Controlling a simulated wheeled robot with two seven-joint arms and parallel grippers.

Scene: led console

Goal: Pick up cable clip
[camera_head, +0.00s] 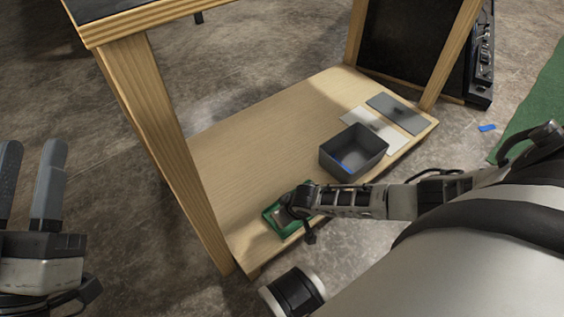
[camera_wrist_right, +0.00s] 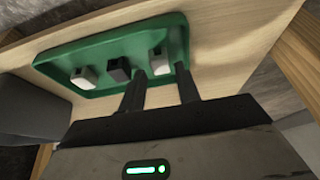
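Several small block-like pieces, likely cable clips, are on a green tray (camera_head: 272,226) on the low wooden shelf. In the head view my right wrist covers part of the tray. My left gripper (camera_head: 30,146) is open and empty at the left, away from the shelf.
A dark open bin (camera_head: 354,152) with something blue inside stands on the shelf (camera_head: 250,140), beside a white plate (camera_head: 372,130) and a grey plate (camera_head: 398,113). A wooden leg (camera_head: 150,105) rises at the near left. A blue piece (camera_head: 487,127) lies on the floor.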

